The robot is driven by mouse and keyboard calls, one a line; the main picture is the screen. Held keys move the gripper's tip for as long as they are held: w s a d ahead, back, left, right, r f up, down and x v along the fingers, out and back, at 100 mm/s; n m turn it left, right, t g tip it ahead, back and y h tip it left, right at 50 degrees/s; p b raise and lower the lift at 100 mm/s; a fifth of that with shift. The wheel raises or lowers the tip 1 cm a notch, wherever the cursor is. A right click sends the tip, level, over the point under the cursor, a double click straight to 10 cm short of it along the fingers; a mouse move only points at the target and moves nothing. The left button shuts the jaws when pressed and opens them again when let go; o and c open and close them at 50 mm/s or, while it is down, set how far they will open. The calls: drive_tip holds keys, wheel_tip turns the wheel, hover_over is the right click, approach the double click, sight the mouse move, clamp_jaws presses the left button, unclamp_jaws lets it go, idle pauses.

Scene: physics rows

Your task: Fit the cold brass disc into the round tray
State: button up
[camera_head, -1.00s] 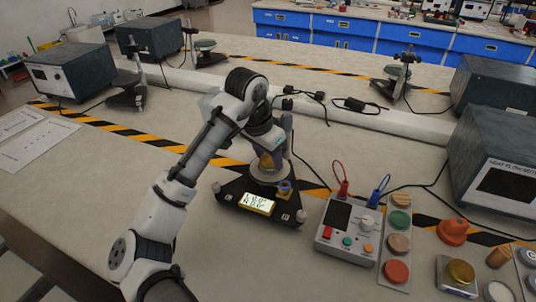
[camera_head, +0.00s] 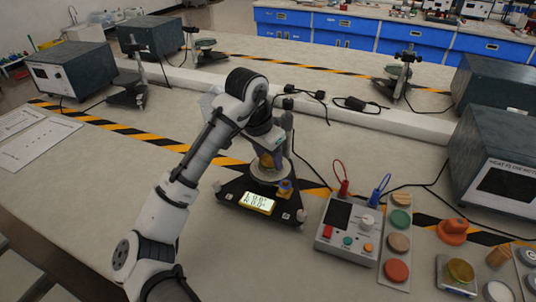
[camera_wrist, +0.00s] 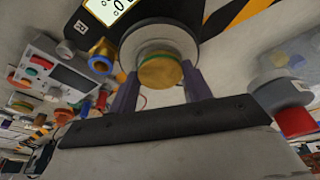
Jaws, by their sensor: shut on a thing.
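The brass disc (camera_wrist: 160,72) is between the two purple fingers of my gripper (camera_wrist: 160,88) in the wrist view; the gripper is shut on it. The round tray (camera_wrist: 150,33) is a pale, silvery round piece just beyond the disc, on a black three-cornered stand (camera_head: 232,190) with a lit display (camera_head: 257,203). In the head view my gripper (camera_head: 268,158) points down over the tray (camera_head: 270,176), and the disc is partly hidden by the fingers. I cannot tell whether the disc touches the tray's floor or is just above it.
A blue-and-brass fitting (camera_head: 285,187) stands on the stand, close to the tray. To the right are a control box (camera_head: 345,222) with red and blue leads, a strip of coloured discs (camera_head: 398,243) and another yellow disc (camera_head: 461,270).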

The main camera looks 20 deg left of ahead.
drive_tip(key=shift+f, duration=0.45)
idle(0.3)
drive_tip(key=o, duration=1.3)
drive_tip(key=shift+c, duration=0.2)
drive_tip(key=shift+r+p, duration=3.1)
drive_tip(key=shift+r, duration=0.45)
drive_tip(key=shift+f, duration=0.1)
